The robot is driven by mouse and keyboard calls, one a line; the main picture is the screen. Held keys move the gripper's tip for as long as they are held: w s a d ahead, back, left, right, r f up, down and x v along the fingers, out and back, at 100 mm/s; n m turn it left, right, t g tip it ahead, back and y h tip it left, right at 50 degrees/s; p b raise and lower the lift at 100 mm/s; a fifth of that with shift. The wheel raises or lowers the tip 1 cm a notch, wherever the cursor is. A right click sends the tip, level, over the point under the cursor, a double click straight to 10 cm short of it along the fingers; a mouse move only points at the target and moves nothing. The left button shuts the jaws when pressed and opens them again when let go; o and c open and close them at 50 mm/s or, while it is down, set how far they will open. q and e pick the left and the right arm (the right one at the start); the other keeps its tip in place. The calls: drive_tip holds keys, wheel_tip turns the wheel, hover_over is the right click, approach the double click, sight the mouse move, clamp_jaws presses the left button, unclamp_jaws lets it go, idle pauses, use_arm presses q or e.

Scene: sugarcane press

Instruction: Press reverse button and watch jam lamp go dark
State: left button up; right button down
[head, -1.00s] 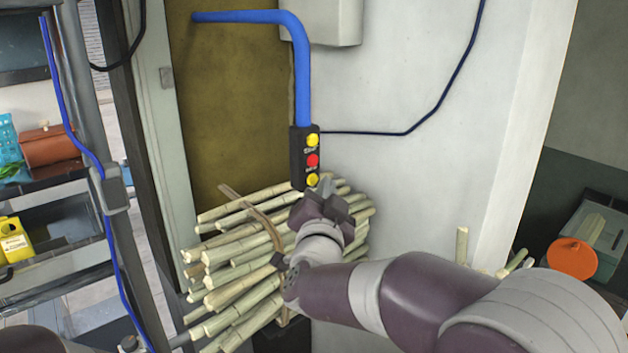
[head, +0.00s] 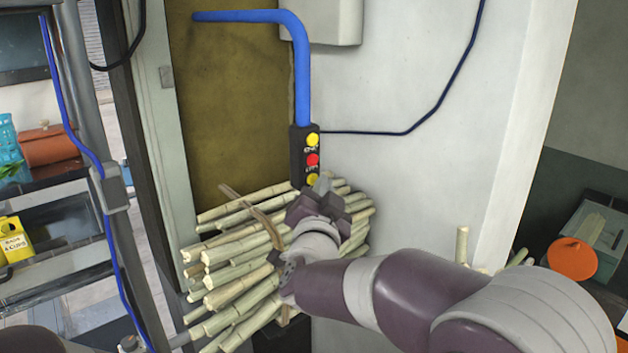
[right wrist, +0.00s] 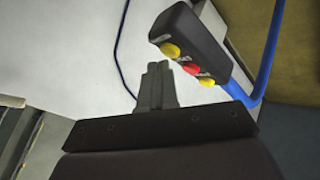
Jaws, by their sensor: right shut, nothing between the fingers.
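A black button box (head: 296,158) hangs from a blue bent pipe, with a yellow top button (head: 313,140), a red middle button (head: 312,160) and a yellow bottom button (head: 312,179). Their labels are too small to read surely. My right gripper (head: 323,182) is shut and empty, its tips just beside the bottom button. In the right wrist view the shut fingers (right wrist: 157,72) point up close to the bottom yellow button (right wrist: 170,50), with a small gap in the picture; contact cannot be told. No jam lamp can be made out. My left gripper is not in view.
A bundle of cane stalks (head: 240,250) lies below and behind my right gripper. The blue pipe (head: 303,80) runs above the box. A grey post with a blue cable (head: 115,190) stands at left. The pale wall (head: 410,190) to the right is clear.

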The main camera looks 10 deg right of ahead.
drive_tip(key=shift+w+a, duration=0.3)
drive_tip(key=shift+w, duration=0.1)
idle(0.8)
drive_tip(key=shift+s, duration=0.1)
drive_tip(key=shift+s+d+b, duration=0.45)
drive_tip(key=shift+s+d, duration=0.05)
drive_tip(key=shift+s, duration=0.1)
drive_tip(key=s+d, duration=0.1)
drive_tip(key=s+b, duration=0.1)
drive_tip(key=s+d+b, duration=0.1)
drive_tip(key=s, duration=0.1)
drive_tip(key=shift+s+d, duration=0.1)
drive_tip(key=shift+d, duration=0.25)
idle(0.7)
